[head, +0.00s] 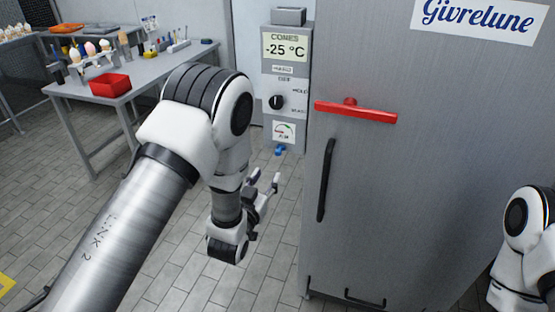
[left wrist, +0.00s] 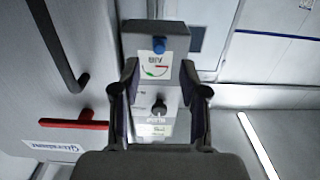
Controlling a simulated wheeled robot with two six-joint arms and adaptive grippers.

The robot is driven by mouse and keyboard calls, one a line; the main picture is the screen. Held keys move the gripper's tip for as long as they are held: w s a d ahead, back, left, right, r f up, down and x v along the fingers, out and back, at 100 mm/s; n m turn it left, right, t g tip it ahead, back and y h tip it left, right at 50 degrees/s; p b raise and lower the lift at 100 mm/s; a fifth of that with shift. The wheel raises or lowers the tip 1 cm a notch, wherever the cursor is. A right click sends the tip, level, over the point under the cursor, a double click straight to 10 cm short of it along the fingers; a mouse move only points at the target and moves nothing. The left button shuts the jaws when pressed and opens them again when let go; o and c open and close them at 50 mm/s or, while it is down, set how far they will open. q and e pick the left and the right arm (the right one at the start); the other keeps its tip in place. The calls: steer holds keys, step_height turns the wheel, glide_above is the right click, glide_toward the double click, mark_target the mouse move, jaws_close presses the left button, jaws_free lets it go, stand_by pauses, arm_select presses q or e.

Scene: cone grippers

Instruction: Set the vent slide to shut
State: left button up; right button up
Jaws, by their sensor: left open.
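No part is plainly labelled as the vent slide. A grey control panel (head: 288,70) stands left of the big freezer door and carries a gauge label (head: 283,131). A small blue fitting (head: 280,150) sits below that label; in the left wrist view the blue fitting (left wrist: 159,45) shows above the gauge label (left wrist: 155,66), as that picture is upside down. A dark slotted bar (head: 364,299) sits low on the door. My left gripper (head: 266,179) is open and empty, in front of and below the panel, apart from it. My right gripper is out of view.
The freezer door (head: 420,190) has a red bar (head: 356,112) and a black upright handle (head: 326,180). A black dial (head: 277,102) is on the panel. A table (head: 130,85) with a red bin (head: 110,85) and cones stands at the back left. The tiled floor between is clear.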

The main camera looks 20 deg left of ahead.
mark_target(278, 154)
arm_select(q)
steer(key=w, duration=0.2)
steer(key=w+r+p, duration=0.1)
steer(key=w, duration=0.2)
steer(key=w+p, duration=0.1)
steer(key=w, duration=0.2)
steer(key=shift+d+r, duration=0.15)
steer(key=shift+r, duration=0.05)
jaws_close()
